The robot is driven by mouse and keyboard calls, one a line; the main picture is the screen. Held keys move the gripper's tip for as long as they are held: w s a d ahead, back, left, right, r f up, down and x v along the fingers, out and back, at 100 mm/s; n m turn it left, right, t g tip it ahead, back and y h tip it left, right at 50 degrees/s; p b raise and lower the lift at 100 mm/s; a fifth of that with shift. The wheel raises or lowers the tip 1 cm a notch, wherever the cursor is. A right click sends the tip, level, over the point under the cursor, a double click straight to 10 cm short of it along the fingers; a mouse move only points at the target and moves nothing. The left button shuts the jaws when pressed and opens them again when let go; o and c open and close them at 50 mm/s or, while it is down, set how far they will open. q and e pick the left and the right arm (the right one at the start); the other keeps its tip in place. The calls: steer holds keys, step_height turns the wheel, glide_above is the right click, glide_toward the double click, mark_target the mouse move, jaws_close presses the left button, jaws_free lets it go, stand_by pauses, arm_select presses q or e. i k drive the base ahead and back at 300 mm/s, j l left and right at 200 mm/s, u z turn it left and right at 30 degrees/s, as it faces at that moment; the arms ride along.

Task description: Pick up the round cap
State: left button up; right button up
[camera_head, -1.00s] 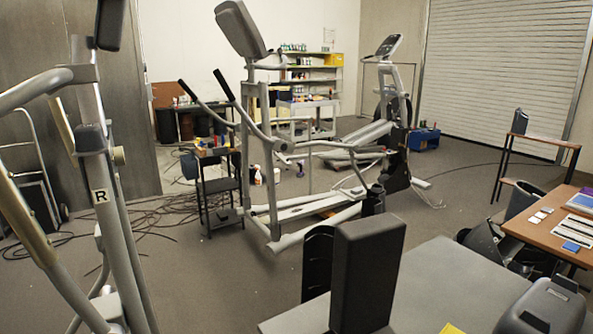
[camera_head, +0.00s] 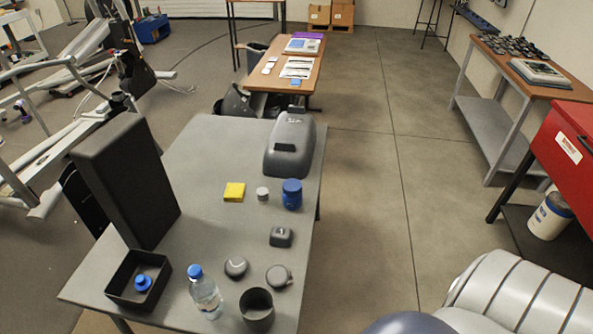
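Two dark grey round, flat pieces lie on the near part of the grey table (camera_head: 205,170). One round piece (camera_head: 235,267) is on the left, and the other round piece (camera_head: 279,276) lies just right of it, with a small tab-like edge. Either could be the round cap; I cannot tell which. A small pale grey cylinder (camera_head: 262,194) stands farther back. Neither of my grippers is in view.
Near the round pieces are a water bottle (camera_head: 205,292), a dark cup (camera_head: 257,311), a black box (camera_head: 118,298) holding a blue item, and a small dark block (camera_head: 281,237). A yellow pad (camera_head: 234,192), blue jar (camera_head: 291,194) and tall black panel (camera_head: 130,180) also stand there.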

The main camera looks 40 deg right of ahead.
mark_target(277, 276)
steer(key=z, duration=0.95)
